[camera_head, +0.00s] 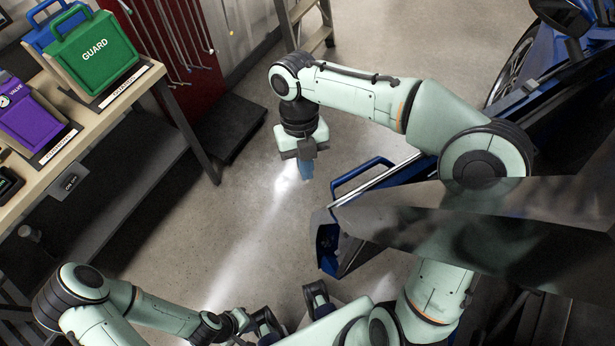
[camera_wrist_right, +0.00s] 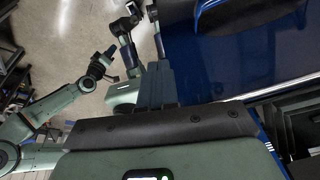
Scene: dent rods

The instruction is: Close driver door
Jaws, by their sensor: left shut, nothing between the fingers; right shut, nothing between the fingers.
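The driver door (camera_head: 328,245) stands open at the right, its blue frame and dark glass angled out from the blue car (camera_head: 560,70). In the right wrist view its blue panel (camera_wrist_right: 240,65) fills the upper right. My right gripper (camera_head: 306,172) is shut and empty, pointing down just left of the door's blue frame in the head view. Its fingers (camera_wrist_right: 155,85) look close to the panel in the wrist view; I cannot tell whether they touch. My left gripper (camera_head: 240,321) is shut and empty at the bottom, well away from the door; it shows in the wrist view too (camera_wrist_right: 108,66).
A workbench (camera_head: 110,110) with green, blue and purple cases stands at the left. A red rack (camera_head: 165,50) with rods and a ladder (camera_head: 305,25) stand at the back. The concrete floor between bench and door is clear.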

